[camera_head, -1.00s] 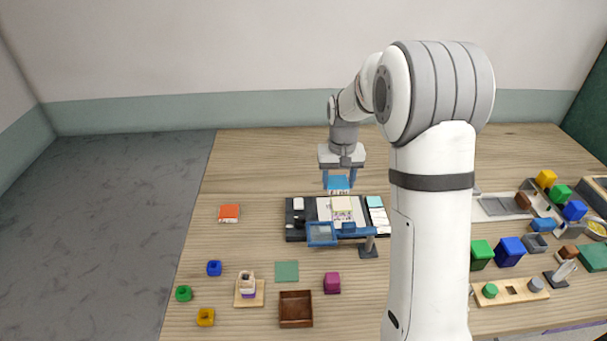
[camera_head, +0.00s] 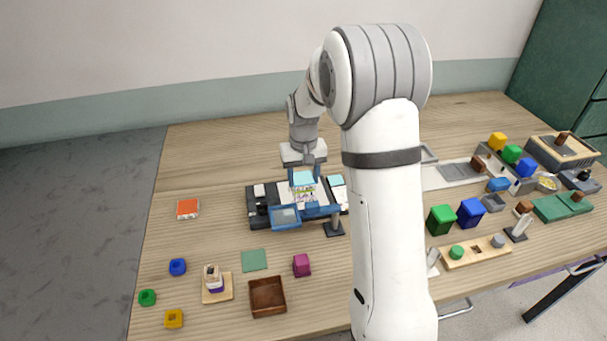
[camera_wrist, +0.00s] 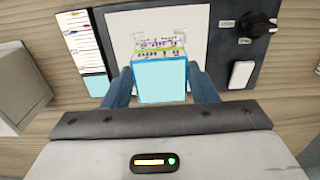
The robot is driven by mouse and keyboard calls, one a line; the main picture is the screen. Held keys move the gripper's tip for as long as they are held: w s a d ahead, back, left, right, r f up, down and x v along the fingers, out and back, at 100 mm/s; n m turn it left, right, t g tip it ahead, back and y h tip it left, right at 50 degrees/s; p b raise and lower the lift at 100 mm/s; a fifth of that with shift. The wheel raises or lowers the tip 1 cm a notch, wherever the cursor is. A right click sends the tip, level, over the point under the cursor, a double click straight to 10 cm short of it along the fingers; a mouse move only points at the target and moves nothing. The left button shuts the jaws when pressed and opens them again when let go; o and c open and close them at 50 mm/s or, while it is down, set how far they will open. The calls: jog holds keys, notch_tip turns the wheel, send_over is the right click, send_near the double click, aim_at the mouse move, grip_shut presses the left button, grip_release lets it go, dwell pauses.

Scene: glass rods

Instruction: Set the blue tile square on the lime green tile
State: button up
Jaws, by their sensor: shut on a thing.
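My gripper (camera_head: 304,180) is shut on the blue tile (camera_head: 304,177), low over the white sheet of the dark board. In the wrist view, the tile's pale blue top (camera_wrist: 160,80) lies between my gripper's two blue fingers (camera_wrist: 162,85). A patterned band in white, purple and lime (camera_wrist: 165,45) shows at its far edge. I cannot tell whether this band is the tile's own side or the lime green tile under it. The lime green tile is not clearly visible as a separate piece, and contact below is hidden.
The dark board (camera_head: 262,214) has a knob (camera_wrist: 258,25) and white switch (camera_wrist: 241,74). A blue-framed tray (camera_head: 286,218) stands at its front, with a small stand (camera_head: 334,228) to the right. An orange tile (camera_head: 188,209) lies left. Open wood lies behind the board.

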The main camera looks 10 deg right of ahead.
jog(key=shift+f, duration=0.1)
jog(key=o, duration=1.1)
jog(key=shift+o, duration=0.2)
notch_tip(320, 180, up, 7)
jog(key=shift+r+b, duration=0.2)
jog(key=shift+b, duration=0.1)
jog(key=shift+r, duration=0.2)
jog(key=shift+s+r, duration=0.25)
jog(key=s+r+t, duration=0.1)
jog(key=s+r, duration=0.1)
jog(key=s, duration=1.1)
jog(key=s+r+t, duration=0.1)
jog(key=s, duration=1.3)
jog(key=shift+d+r+t, duration=0.25)
jog(key=shift+r+t, duration=0.1)
jog(key=shift+t, duration=0.05)
